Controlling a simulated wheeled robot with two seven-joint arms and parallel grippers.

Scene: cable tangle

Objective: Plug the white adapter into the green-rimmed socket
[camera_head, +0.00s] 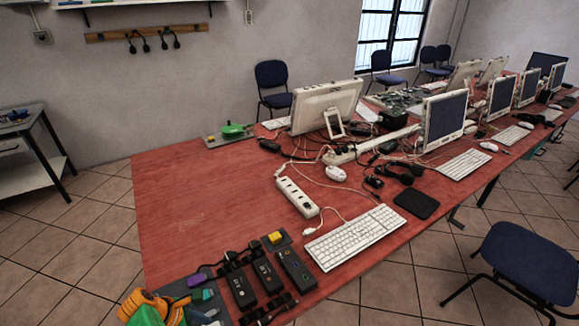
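I cannot pick out the white adapter for certain. A small white plug-like piece (309,231) lies on the red table at the end of a thin white cable, left of the keyboard. A white power strip (297,197) lies flat on the table left of the white mouse, with a row of small sockets along its top. A second long pale strip (370,146) lies behind it among cables. No green rim can be made out on either strip at this size. Neither of my grippers is in view.
The red table's (195,207) left part is clear. Cables tangle behind the mouse (336,173). A keyboard (355,236), black boxes (268,273) and an orange-and-green item (150,308) lie in front. Monitors (326,106) stand behind and right. A blue chair (527,260) stands at right.

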